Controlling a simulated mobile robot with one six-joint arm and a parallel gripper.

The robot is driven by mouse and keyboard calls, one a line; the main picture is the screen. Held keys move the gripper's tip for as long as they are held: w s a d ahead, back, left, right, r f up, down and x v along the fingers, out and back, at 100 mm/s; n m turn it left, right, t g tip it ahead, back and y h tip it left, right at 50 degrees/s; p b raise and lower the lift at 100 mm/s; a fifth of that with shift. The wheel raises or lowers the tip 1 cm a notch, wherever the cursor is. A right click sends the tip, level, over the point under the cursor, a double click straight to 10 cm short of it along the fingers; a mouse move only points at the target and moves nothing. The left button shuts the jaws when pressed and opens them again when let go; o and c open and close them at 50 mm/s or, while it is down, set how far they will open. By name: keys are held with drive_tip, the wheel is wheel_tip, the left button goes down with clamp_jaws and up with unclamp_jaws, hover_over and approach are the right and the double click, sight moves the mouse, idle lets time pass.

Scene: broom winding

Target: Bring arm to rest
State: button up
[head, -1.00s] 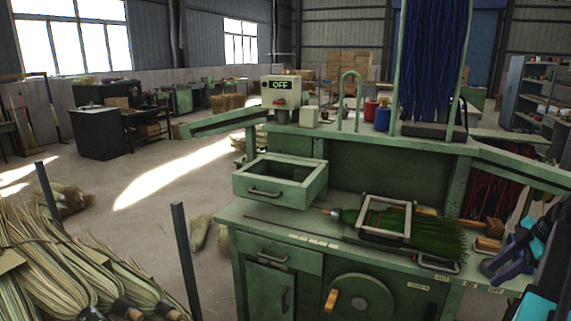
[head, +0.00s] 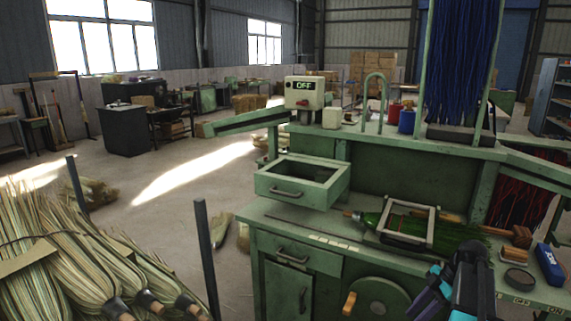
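My arm is at the lower right in the head view, dark with teal and purple parts. Its end, my gripper (head: 462,258), is over the front right of the green workbench (head: 300,238). Its fingers are dark and bunched against the arm, so I cannot tell whether they are open or shut, and I see nothing held. Behind it, a green-bristled broom (head: 462,238) lies on the bench under a grey rectangular frame (head: 405,238).
An open green drawer box (head: 300,181) stands on the bench's left. A dark round disc (head: 516,280) and a blue block (head: 549,264) lie at the right. A control box (head: 304,93) reads OFF.

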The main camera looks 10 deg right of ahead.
drive_tip(key=s+a+f+g, duration=0.3)
drive_tip(key=s+a+f, duration=0.1)
drive_tip(key=a+f, duration=0.75)
drive_tip(key=s+a+f+g, duration=0.2)
drive_tip(key=s+a+f, duration=0.1)
drive_tip(key=a+f, duration=0.85)
drive_tip(key=s+a+f+m+h, duration=0.3)
drive_tip(key=s+f+m, duration=0.4)
drive_tip(key=s, duration=0.3)
drive_tip(key=s+a+f+m+g+h, duration=0.1)
drive_tip(key=s+a+f+m+h, duration=0.1)
drive_tip(key=s+a+f+m, duration=0.2)
drive_tip(key=shift+s+f+m+h, duration=0.4)
drive_tip(key=shift+s+f+m, duration=1.5)
drive_tip(key=shift+s+f, duration=0.9)
drive_tip(key=shift+r, duration=0.1)
